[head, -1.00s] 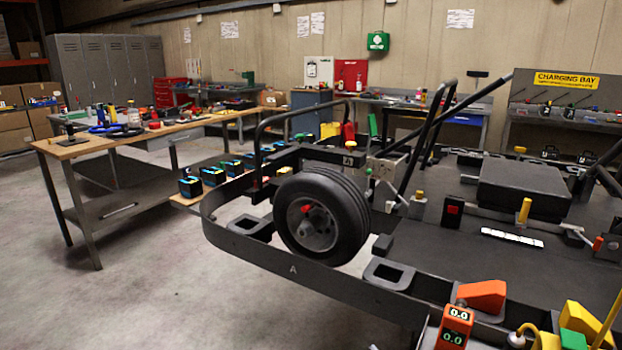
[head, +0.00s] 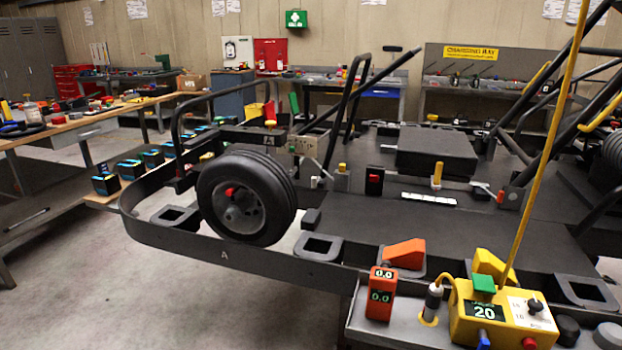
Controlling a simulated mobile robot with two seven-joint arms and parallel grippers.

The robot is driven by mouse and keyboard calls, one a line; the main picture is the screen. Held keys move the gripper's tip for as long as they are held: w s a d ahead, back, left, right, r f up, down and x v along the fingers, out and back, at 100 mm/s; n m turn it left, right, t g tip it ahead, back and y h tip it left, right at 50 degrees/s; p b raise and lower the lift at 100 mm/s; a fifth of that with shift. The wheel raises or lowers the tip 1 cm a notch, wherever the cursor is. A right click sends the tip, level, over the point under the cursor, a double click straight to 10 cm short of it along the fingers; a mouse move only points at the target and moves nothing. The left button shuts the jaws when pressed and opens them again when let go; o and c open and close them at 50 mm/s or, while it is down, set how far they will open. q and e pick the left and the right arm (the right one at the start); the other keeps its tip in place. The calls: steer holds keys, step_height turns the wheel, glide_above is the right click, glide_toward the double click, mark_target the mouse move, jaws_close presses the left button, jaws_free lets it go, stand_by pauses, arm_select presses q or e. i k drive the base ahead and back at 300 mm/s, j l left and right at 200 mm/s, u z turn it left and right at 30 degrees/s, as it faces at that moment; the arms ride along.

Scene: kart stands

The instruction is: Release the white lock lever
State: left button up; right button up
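Neither of my grippers is in the head view. On the kart's dark deck (head: 380,225), a small pale lever (head: 483,187) lies near a part with a red tip (head: 500,197). Another thin pale lever (head: 321,172) stands slanted beside the grey bracket plate (head: 303,144), behind the front wheel. Both are small, and I cannot tell which is the white lock lever or what position its lock is in.
The kart's front wheel (head: 246,197) and black bumper rail (head: 200,245) stand at the left. An orange meter (head: 380,293) and a yellow box (head: 503,318) with a tall yellow pole sit on a grey tray in front. Grey floor (head: 100,300) is free at the lower left.

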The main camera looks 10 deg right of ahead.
mark_target(315, 180)
steer(key=i+j, duration=0.2)
steer(key=i, duration=0.2)
steer(key=i+j, duration=0.25)
steer(key=i, duration=0.15)
